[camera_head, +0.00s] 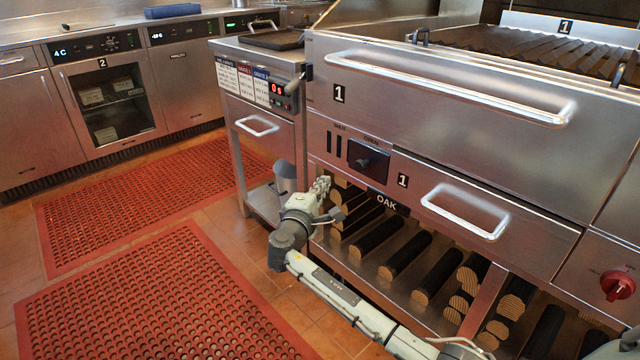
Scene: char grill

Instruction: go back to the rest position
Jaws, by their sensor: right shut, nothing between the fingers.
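My right gripper (323,186) is shut and empty. It is in front of the grill cabinet, by the left end of the open wood bay below the drawer. My right arm comes in from the lower right and runs along the front of the bay. Whether the gripper touches the cabinet or a log cannot be told. My left gripper is not in view.
The grill (450,120) has two bar handles and a wood bay with several dark logs (405,255). A side cabinet (265,125) stands to its left. Red perforated mats (150,295) lie on the tile floor, which is clear at left. Refrigerated counters (105,95) line the back.

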